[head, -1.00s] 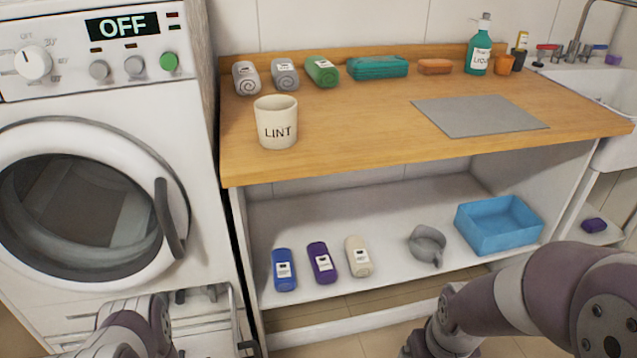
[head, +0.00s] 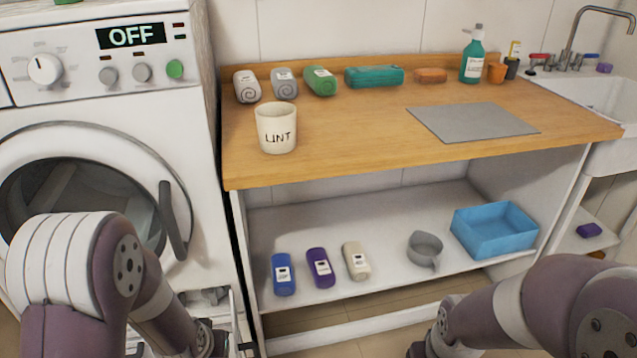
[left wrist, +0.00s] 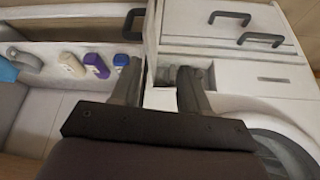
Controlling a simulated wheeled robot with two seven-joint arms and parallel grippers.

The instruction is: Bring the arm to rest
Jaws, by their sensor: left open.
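My left arm (head: 75,270) comes in from the left in the head view and reaches down in front of the washing machine. Its gripper is at or below the bottom edge there and cannot be made out clearly. In the left wrist view the left gripper (left wrist: 160,72) is open, with its two dark fingers apart and nothing held between them. White fittings low on the machine show beyond the fingers. My right arm (head: 530,305) is bent at the lower right of the head view; its gripper is out of view.
The washing machine (head: 95,100) reads OFF. The wooden counter (head: 350,125) bears a LINT cup (head: 277,128), rolled towels and a grey mat (head: 472,122). The shelf below holds three bottles, a grey scoop (head: 425,250) and a blue bin (head: 494,230).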

